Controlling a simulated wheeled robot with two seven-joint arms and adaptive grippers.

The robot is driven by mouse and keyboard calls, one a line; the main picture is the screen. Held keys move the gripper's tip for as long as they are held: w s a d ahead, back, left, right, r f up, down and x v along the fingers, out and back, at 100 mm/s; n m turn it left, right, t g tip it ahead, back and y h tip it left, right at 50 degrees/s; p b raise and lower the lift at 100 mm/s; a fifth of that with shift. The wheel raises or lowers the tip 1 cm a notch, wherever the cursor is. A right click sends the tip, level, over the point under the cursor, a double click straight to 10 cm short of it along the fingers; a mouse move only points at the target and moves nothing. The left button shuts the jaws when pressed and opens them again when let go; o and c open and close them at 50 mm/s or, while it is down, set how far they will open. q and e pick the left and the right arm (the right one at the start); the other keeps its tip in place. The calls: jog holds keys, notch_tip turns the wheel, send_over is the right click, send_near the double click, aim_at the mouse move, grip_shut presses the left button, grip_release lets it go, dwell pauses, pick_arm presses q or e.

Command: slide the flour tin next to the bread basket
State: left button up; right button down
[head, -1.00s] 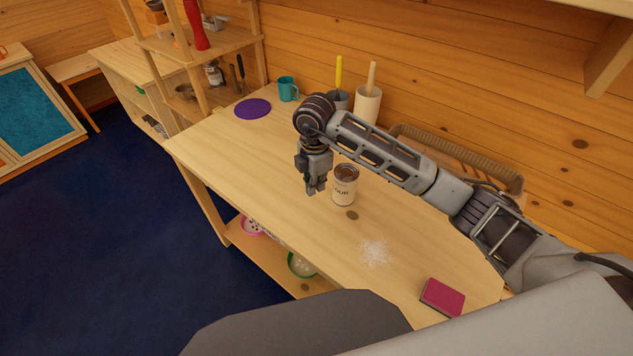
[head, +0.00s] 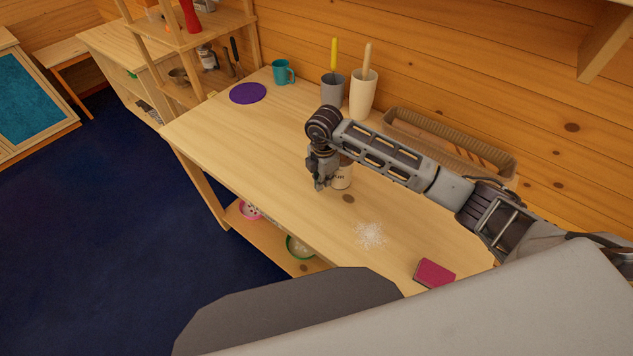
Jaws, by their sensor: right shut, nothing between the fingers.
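The flour tin (head: 343,178) stands upright on the wooden worktop (head: 270,165). It is a pale can with dark lettering, and its top is partly hidden by my right arm and gripper. My right gripper (head: 320,187) is shut and empty, pointing down just left of the tin. I cannot tell whether it touches the tin. The bread basket (head: 491,153) is a long wicker basket against the log wall, behind my right forearm, which hides part of it. Brown bread shows inside it. The tin stands apart from the basket, to its left and nearer the front. My left gripper is not in view.
A cream crock (head: 363,95), a grey pot (head: 332,88) and a teal mug (head: 283,72) stand along the wall. A purple mat (head: 248,93) lies at the left. Spilled flour (head: 371,235) and a red sponge-like block (head: 435,273) are nearer the front.

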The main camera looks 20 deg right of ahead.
jog(key=shift+w+d, duration=0.1)
jog(key=shift+d, duration=0.15)
jog(key=w+d+b, duration=0.1)
jog(key=w+d, duration=0.1)
jog(key=d, duration=0.3)
jog(key=w+d+b, duration=0.1)
jog(key=d, duration=0.5)
jog(key=w+d+b, duration=0.1)
jog(key=w+d, duration=0.1)
jog(key=d, duration=0.4)
jog(key=shift+w+d+f, duration=0.1)
jog(key=shift+w+d, duration=0.05)
jog(key=shift+w, duration=0.15)
jog(key=d, duration=0.1)
jog(key=w+d, duration=0.1)
jog(key=d, duration=0.1)
jog(key=d+b, duration=0.1)
jog(key=d, duration=0.1)
jog(key=shift+w, duration=0.3)
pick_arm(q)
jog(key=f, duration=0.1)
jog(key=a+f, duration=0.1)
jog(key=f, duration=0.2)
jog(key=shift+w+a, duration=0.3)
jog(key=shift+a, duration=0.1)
